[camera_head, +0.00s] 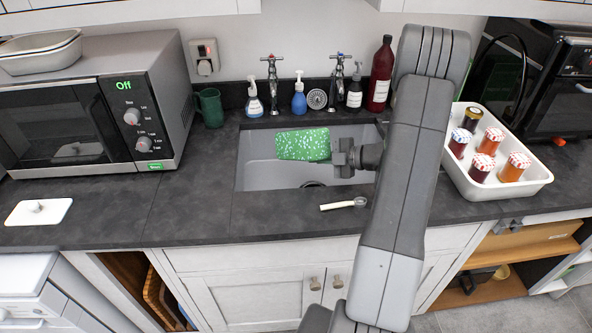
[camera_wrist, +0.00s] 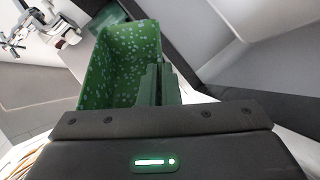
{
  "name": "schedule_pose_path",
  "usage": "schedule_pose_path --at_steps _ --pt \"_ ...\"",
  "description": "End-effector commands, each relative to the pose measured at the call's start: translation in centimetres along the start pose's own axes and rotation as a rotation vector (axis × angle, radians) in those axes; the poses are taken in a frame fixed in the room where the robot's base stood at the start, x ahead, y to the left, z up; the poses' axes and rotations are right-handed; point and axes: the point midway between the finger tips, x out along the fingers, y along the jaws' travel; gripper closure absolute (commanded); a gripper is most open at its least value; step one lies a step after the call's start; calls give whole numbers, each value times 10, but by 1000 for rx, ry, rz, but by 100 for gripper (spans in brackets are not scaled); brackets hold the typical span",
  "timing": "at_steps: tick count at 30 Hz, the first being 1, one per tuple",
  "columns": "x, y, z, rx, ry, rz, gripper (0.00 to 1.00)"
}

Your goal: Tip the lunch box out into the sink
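The lunch box (camera_head: 303,144) is green with pale speckles. In the head view it is over the sink (camera_head: 258,175), tilted with one broad speckled face towards the camera. My gripper (camera_head: 343,158) is at its right end. In the wrist view the lunch box (camera_wrist: 112,62) stands out beyond my gripper (camera_wrist: 158,86), whose fingers appear closed on its near wall. The fingertips are partly hidden. I see nothing loose in the visible part of the box; the rest of its inside is hidden. The sink floor shows no clear contents, though my arm and the box cover part of it.
Two taps (camera_head: 271,85) and several bottles stand behind the sink. A pale-handled utensil (camera_head: 343,204) lies on the front counter. A white tray of jars (camera_head: 530,185) stands right, a microwave (camera_head: 150,105) and green mug (camera_head: 209,107) left. Counter left of the sink is mostly clear.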

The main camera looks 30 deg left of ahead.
Motion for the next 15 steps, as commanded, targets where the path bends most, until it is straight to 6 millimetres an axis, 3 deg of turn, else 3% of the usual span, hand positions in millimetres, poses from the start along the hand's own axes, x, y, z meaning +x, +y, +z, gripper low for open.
schedule_pose_path --at_steps 15 --pt "-2 0 4 57 34 22 100"
